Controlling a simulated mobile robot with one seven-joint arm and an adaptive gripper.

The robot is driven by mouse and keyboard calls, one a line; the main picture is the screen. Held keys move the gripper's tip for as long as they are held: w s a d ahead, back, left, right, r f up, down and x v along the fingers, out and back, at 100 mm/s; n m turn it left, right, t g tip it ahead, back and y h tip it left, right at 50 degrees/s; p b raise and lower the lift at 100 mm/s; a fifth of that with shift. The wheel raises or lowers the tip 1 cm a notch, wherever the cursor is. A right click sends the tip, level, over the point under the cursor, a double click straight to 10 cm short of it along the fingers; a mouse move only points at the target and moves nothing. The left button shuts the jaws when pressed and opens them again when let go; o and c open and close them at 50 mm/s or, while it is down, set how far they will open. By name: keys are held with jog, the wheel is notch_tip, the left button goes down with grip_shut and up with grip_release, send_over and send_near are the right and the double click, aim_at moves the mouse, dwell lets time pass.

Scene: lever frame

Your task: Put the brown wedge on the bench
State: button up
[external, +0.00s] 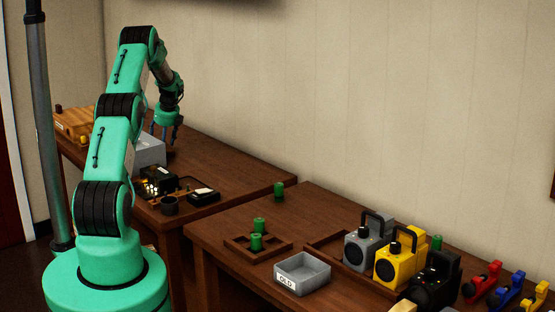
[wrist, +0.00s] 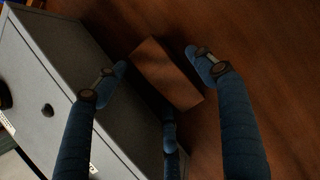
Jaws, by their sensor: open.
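The brown wedge (wrist: 168,75) shows in the wrist view as a reddish-brown block on the dark wooden bench top (wrist: 270,60), close beside a grey box (wrist: 75,85). My gripper (wrist: 156,62) is open, its blue fingers spread on either side of the wedge, with a further finger near its lower end. I cannot tell whether any finger touches it. In the external view my gripper (external: 166,133) points down over the far-left bench (external: 230,180), behind the grey box (external: 149,150). The wedge is hidden there.
A wooden crate (external: 75,122) stands at the back left. The right bench (external: 215,232) holds green cylinders, a grey "OLD" tray (external: 302,274), lantern-like devices and coloured clamps.

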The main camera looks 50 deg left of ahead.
dwell(0.5)
jog(key=c, duration=1.4)
jog(key=shift+r, duration=0.2)
jog(key=shift+c, duration=0.2)
notch_tip(320, 180, up, 10)
jog(key=p, duration=0.2)
jog(key=shift+f+p, duration=0.15)
jog(key=shift+p, duration=0.2)
